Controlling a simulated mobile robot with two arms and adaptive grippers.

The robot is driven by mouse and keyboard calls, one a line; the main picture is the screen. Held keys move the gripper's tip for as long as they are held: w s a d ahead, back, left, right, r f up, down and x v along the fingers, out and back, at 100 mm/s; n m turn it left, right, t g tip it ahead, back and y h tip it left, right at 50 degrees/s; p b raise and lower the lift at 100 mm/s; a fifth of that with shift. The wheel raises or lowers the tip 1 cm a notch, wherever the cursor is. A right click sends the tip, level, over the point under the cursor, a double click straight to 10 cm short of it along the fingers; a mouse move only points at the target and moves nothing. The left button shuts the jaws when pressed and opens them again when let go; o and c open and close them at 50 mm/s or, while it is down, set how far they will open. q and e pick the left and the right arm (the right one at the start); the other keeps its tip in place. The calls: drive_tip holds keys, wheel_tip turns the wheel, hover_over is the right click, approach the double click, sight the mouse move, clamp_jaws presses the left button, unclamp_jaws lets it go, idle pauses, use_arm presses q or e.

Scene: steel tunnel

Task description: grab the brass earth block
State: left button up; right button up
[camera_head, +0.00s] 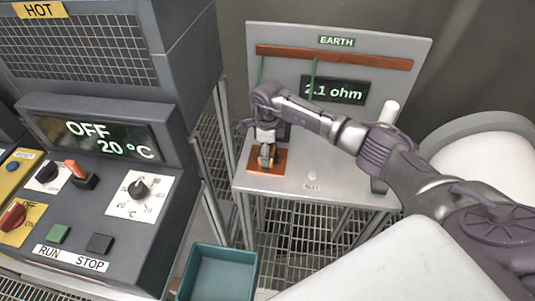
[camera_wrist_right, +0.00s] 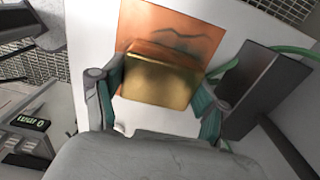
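The brass earth block (camera_wrist_right: 156,80) is a gold-coloured block on the copper-orange plate (camera_head: 280,161) on the pale earth bench. In the head view my right gripper (camera_head: 266,152) points down over the plate and largely hides the block. In the right wrist view the gripper's two teal-padded fingers (camera_wrist_right: 155,84) stand apart, one on each side of the block. I cannot tell whether the fingertips touch the block. My left gripper is not in view.
Behind the bench rises a panel with an EARTH sign (camera_head: 336,41), a copper bar and a display (camera_head: 334,89) reading 2.1 ohm. Green cables hang there. A dark upright box (camera_wrist_right: 255,88) stands close to the right-hand finger. A teal bin (camera_head: 218,274) sits below, beside the control console (camera_head: 110,200).

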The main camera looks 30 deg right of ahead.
drive_tip(key=shift+w, duration=0.1)
drive_tip(key=c, duration=0.8)
drive_tip(key=shift+r, duration=0.2)
